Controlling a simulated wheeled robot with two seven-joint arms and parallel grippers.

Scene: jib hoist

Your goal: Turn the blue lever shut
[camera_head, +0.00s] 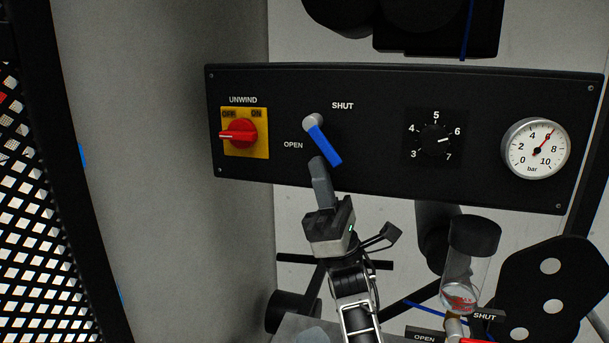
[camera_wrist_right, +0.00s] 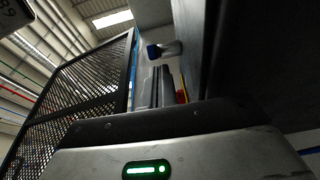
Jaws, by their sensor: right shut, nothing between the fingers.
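The blue lever (camera_head: 324,145) hangs from a grey pivot on the black control panel (camera_head: 375,170) and slants down and to the right. The word SHUT is above right of the pivot and OPEN is to its left. My right gripper (camera_head: 318,167) points up at the panel with its fingers closed and empty. Its tips are just below and left of the lever's lower part; I cannot tell whether they touch. My left gripper is not in view.
A red switch (camera_head: 240,133) on a yellow plate sits left of the lever. A numbered dial (camera_head: 435,140) and a pressure gauge (camera_head: 536,148) are to its right. A clear cup (camera_head: 466,270) stands lower right. Mesh fencing (camera_head: 45,220) is at far left.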

